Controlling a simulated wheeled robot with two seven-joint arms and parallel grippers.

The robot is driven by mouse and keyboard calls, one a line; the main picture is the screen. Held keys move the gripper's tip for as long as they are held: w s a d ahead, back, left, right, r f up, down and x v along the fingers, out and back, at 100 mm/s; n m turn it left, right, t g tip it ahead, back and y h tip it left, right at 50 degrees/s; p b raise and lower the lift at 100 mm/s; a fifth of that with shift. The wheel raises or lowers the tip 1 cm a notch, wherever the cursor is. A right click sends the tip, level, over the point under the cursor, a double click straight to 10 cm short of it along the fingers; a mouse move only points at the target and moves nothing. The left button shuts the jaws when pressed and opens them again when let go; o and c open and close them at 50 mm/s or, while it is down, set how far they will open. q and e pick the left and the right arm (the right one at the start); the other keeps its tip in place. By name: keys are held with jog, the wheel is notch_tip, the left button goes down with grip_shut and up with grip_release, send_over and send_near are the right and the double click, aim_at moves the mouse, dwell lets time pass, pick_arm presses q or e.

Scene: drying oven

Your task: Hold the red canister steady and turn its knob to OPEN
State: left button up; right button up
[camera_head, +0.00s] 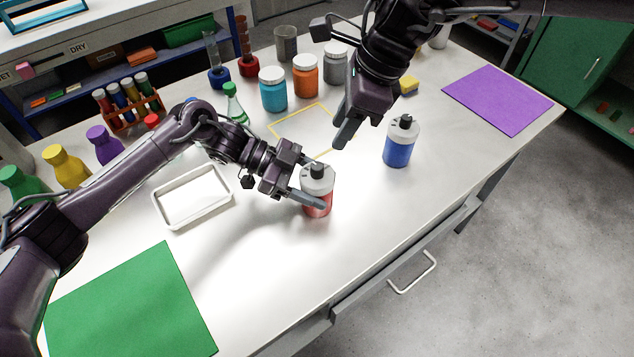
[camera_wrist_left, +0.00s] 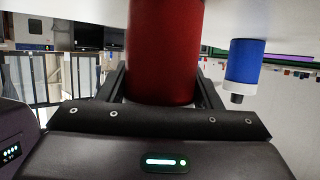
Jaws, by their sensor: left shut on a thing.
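The red canister (camera_head: 317,207) stands upright on the white table, with a pale upper part and a black knob (camera_head: 318,170) on top. My left gripper (camera_head: 313,194) is shut on the canister's body from the left. In the left wrist view the red body (camera_wrist_left: 166,50) sits between the two fingers (camera_wrist_left: 163,88). My right gripper (camera_head: 345,128) hangs above the table, up and to the right of the canister, apart from it. Its fingers overlap in view, so I cannot tell its opening. The knob's marking is too small to read.
A blue canister (camera_head: 398,152) with a black knob stands to the right and also shows in the left wrist view (camera_wrist_left: 246,62). A white tray (camera_head: 167,210) lies left of the red canister. Jars, bottles and a test-tube rack (camera_head: 135,121) stand behind.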

aim_at(317, 165)
jog(key=shift+o, duration=0.3)
jog(key=shift+o, duration=0.3)
jog(key=shift+s+a+f+y, duration=0.15)
jog(key=shift+a+f+y, duration=0.15)
jog(key=shift+f, duration=0.05)
jog(key=a+f+g+y, duration=0.1)
jog(key=y, duration=0.1)
jog(key=s+a+f+n+g+y, duration=0.1)
jog(key=a, duration=0.1)
jog(key=shift+s+f+y, duration=0.1)
jog(key=shift+f+y, duration=0.15)
jog(key=shift+y, duration=0.15)
jog(key=shift+a+f+g+y, duration=0.1)
jog(key=shift+f+g+y, duration=0.3)
jog(key=shift+y, duration=0.3)
jog(key=shift+f+y, duration=0.25)
jog(key=shift+y, duration=0.55)
jog(key=d+f+m+t+y, duration=0.1)
jog(key=d+f+t+y, duration=0.45)
jog(key=d, duration=0.55)
jog(key=shift+g+y, duration=0.55)
jog(key=shift+g, duration=0.3)
jog(key=a, duration=0.3)
jog(key=w+a, duration=0.1)
jog(key=a, duration=0.7)
jog(key=shift+w+a+f, duration=0.2)
jog(key=shift+w+f, duration=0.05)
jog(key=shift+w, duration=0.05)
